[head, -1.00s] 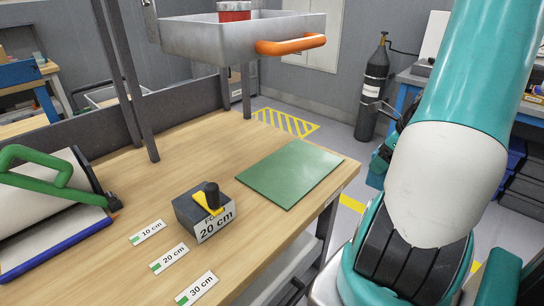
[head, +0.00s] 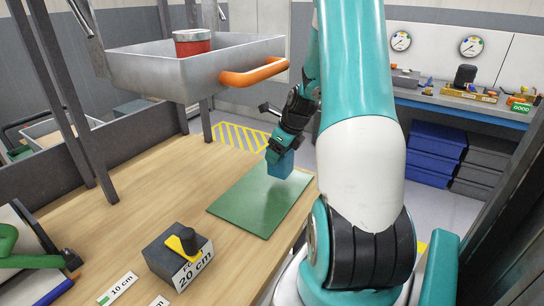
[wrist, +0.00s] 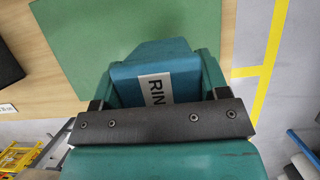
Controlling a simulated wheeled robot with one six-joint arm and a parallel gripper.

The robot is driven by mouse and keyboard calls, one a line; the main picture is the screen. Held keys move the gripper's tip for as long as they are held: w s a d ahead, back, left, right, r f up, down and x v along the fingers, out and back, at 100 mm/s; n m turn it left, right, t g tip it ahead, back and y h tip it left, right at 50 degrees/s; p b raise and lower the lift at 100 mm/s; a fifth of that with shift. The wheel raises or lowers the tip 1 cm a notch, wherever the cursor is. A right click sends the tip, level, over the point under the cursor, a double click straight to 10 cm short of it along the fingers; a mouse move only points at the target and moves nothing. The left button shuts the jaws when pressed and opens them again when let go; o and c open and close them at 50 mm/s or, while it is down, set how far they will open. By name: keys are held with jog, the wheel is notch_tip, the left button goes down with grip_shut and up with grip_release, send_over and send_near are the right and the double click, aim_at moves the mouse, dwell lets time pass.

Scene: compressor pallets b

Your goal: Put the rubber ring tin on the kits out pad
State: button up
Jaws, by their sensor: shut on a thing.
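The rubber ring tin (head: 281,165) is a blue block with a white label, partly readable as "RIN" in the wrist view (wrist: 128,76). My gripper (head: 282,152) is shut on it, with green fingers on both sides in the wrist view (wrist: 155,72). The green pad (head: 245,205), the likely kits out pad, lies flat and bare on the wooden bench. In the head view the tin shows over the pad's far right part; its height above the pad is hard to tell. In the wrist view the pad (wrist: 120,22) lies beyond the tin.
A grey block with a yellow-and-black knob and a "20 cm" label (head: 178,255) stands left of the pad. A metal tray (head: 150,75) with an orange handle and a red tin (head: 192,44) hangs above the bench. Distance labels (head: 118,289) lie in front.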

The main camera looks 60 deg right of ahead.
jog(key=shift+w+a, duration=0.1)
jog(key=shift+w, duration=0.85)
jog(key=shift+f+p, duration=0.4)
jog(key=shift+f, duration=1.35)
jog(key=shift+f, duration=0.15)
jog(key=o, duration=1)
jog(key=v, duration=1.2)
jog(key=shift+w+r, duration=0.1)
jog(key=shift+r, duration=0.15)
